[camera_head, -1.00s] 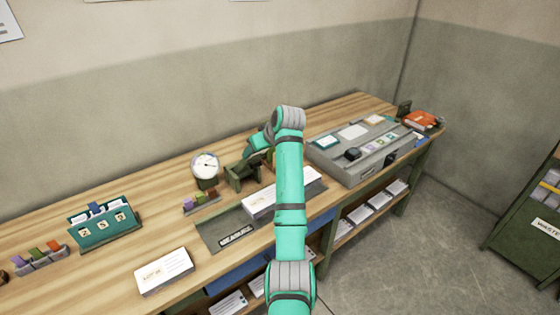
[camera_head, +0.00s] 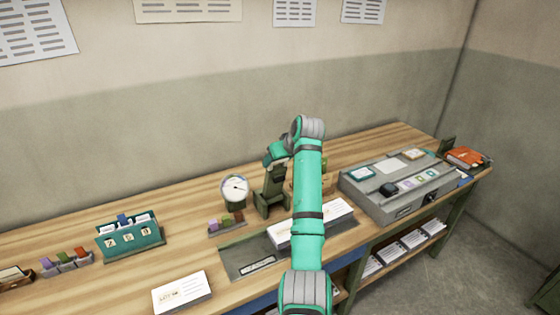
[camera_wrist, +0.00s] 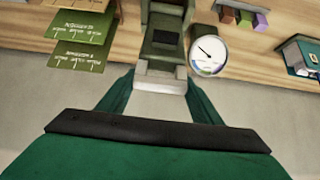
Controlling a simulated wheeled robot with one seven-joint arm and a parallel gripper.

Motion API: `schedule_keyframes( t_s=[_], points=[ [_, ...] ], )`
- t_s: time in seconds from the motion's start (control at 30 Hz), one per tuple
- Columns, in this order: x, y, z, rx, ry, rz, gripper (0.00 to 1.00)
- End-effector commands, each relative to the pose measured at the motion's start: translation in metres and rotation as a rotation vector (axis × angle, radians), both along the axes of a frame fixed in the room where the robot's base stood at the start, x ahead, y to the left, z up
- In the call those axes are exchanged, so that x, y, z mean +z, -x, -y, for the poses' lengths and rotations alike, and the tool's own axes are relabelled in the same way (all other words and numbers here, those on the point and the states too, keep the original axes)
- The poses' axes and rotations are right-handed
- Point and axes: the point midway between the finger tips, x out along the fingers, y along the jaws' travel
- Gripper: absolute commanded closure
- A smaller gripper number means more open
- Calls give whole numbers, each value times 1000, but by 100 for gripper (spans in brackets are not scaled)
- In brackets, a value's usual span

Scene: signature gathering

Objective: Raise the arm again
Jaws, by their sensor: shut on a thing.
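A dark green stamping device (camera_head: 270,206) stands on the wooden bench, left of my arm. Its lever arm (camera_head: 274,180) stands roughly upright. My gripper (camera_head: 277,153) is at the top of that lever arm. In the wrist view the green fingers of my gripper (camera_wrist: 160,82) lie on both sides of the lever arm's pale end (camera_wrist: 160,76), shut on it. The body of the device (camera_wrist: 164,25) lies beyond, at the top of that view.
A round dial (camera_head: 235,188) stands just left of the device, with small coloured blocks (camera_head: 227,222) in front. A grey tray (camera_head: 245,253) with a stack of white papers (camera_head: 330,215) lies in front. A grey console (camera_head: 390,207) stands to the right.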

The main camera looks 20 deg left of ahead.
Motion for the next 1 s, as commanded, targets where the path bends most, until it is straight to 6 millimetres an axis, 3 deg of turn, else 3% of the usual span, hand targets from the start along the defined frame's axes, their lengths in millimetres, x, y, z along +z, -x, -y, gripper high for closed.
schedule_keyframes(
  t_s=[0.17,0.2,0.27,0.67,1.0],
  points=[
    [1,-2,1,-4,-1,5,81],
    [1,-1,1,-4,0,4,31],
    [1,-1,1,-3,0,4,22],
    [6,3,4,-2,0,1,22],
    [50,30,33,-3,-1,4,22]
  ],
)
